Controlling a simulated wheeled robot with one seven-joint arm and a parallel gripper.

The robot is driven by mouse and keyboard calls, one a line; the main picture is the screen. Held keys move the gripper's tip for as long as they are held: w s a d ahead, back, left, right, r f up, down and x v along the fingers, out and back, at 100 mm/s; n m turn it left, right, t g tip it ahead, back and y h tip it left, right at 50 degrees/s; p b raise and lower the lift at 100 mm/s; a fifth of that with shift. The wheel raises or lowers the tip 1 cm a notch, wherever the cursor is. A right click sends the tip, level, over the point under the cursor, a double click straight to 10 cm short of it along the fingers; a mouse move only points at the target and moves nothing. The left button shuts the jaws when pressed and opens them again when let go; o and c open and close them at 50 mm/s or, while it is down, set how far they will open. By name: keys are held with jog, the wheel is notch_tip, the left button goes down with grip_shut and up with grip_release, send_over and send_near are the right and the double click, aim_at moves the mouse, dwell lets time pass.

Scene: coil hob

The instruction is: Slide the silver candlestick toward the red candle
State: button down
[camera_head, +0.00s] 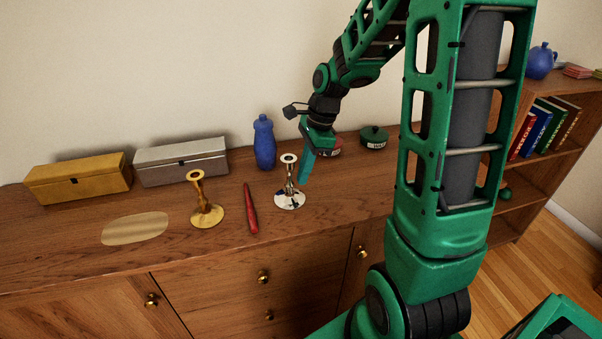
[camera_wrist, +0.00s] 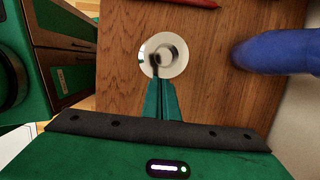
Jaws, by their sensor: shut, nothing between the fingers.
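The silver candlestick (camera_head: 289,184) stands upright on the wooden sideboard top, just right of the red candle (camera_head: 251,208), which lies flat with a gap between them. In the wrist view the candlestick (camera_wrist: 163,55) is seen from above, and part of the red candle (camera_wrist: 185,3) shows at the top edge. My gripper (camera_head: 305,178) is shut and empty, pointing down beside the candlestick on its right. In the wrist view its closed fingertips (camera_wrist: 160,82) overlap the near rim of the base; I cannot tell whether they touch it.
A gold candlestick (camera_head: 206,202) stands left of the candle, with a flat gold oval (camera_head: 135,229) further left. A blue bottle (camera_head: 264,143) stands behind. Gold (camera_head: 78,180) and silver (camera_head: 181,163) boxes line the wall. A green tin (camera_head: 374,137) stands behind right.

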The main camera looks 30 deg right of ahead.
jog(key=d, duration=0.3)
jog(key=shift+s, duration=0.4)
jog(key=v, duration=1)
jog(key=s+f+n+h, duration=0.2)
jog(key=s+n, duration=1.2)
jog(key=s, duration=0.9)
jog(key=shift+s+d+f+n+g+h, duration=0.2)
jog(key=shift+s+f+n+g+h, duration=0.1)
jog(key=shift+f+n+g, duration=0.1)
